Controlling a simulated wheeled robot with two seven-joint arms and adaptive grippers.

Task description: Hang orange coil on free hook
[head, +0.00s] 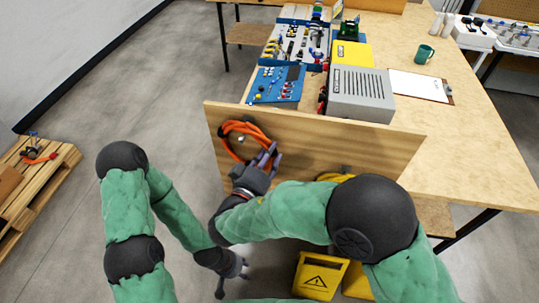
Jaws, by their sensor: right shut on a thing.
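The orange coil (236,128) is at the upper left of an upright wooden panel (305,137) on the near side of the workbench. My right gripper (266,158) is shut on the coil's lower right part, in front of the panel. I cannot tell whether the coil rests on a hook, and no free hook is clearly visible. A yellow item (334,177), perhaps another coil, is mostly hidden behind my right arm lower on the panel. My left gripper (233,284) hangs low over the floor, empty, with its fingers apart.
Yellow caution-marked bins (317,277) stand below the panel. The bench holds a grey box (361,94), a blue parts tray (276,83), a clipboard (419,86) and a green mug (423,54). A wooden pallet (38,182) lies at left. The floor between is clear.

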